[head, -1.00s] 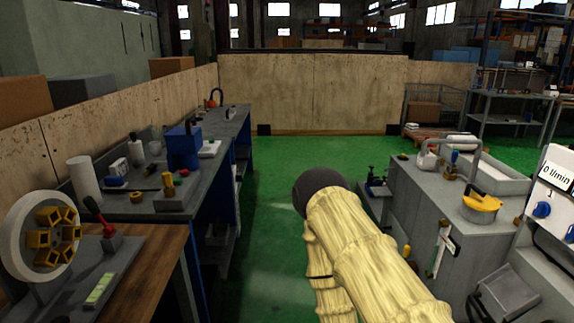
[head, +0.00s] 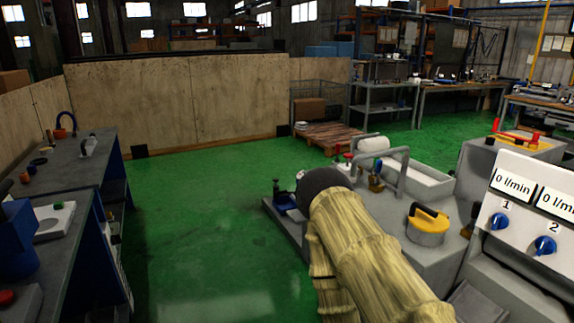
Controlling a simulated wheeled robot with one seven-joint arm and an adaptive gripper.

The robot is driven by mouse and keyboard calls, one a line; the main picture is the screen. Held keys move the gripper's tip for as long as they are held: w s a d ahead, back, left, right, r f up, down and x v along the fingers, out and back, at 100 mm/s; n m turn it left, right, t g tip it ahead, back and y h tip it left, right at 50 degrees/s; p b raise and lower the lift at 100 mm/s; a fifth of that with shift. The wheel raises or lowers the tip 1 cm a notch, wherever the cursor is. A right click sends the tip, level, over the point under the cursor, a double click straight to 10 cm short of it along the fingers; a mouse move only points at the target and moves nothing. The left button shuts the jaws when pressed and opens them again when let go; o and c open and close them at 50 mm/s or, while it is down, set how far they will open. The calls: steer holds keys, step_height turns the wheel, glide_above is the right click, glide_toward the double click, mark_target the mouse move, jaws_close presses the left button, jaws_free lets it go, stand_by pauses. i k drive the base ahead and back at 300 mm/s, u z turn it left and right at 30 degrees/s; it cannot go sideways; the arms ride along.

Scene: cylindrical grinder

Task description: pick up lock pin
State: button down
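I cannot make out a lock pin for certain in the head view. Small red, green and brass-coloured parts (head: 376,178) stand on the grey machine at the right, too small to name. My arm in its pale yellow cover reaches up from the bottom of the picture and ends in a dark round part. My gripper does not show, and the arm hides part of the machine behind it.
The grey machine (head: 398,235) carries a yellow part with a black handle (head: 428,225). A control panel (head: 530,205) with blue knobs stands at the right. Workbenches (head: 65,240) line the left. The green floor (head: 205,225) between them is clear back to the wooden wall (head: 190,105).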

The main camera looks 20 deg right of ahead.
mark_target(536, 136)
steer(key=z, duration=0.9)
steer(key=i, duration=1.2)
steer(key=z, duration=0.9)
